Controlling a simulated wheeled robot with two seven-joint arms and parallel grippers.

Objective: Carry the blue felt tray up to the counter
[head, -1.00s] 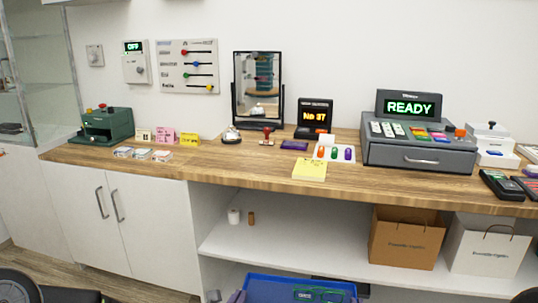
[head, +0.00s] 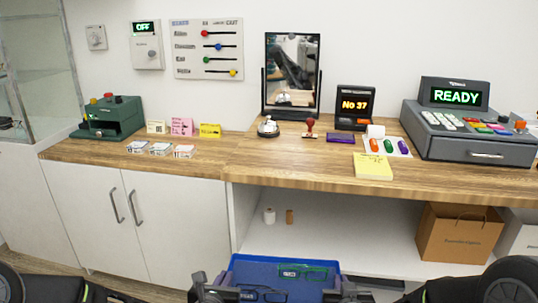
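The blue felt tray (head: 238,268) is at the bottom centre of the head view, in front of the lower shelf, its near side cut off by the frame. Green-framed glasses (head: 318,272) with a small label lie in it, and a darker pair (head: 270,294) lies nearer. My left gripper (head: 222,291) is at the tray's left side and my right gripper (head: 345,290) at its right side. Both look closed on its sides, though the fingertips are largely hidden. The wooden counter (head: 260,172) is above and beyond the tray.
The counter holds a green machine (head: 108,118), cards, a bell (head: 268,127), a stamp (head: 310,128), a mirror (head: 292,75), a yellow pad (head: 373,167) and a cash register (head: 470,120). Bare wood shows left of the pad. A paper bag (head: 458,233) stands on the shelf (head: 370,240).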

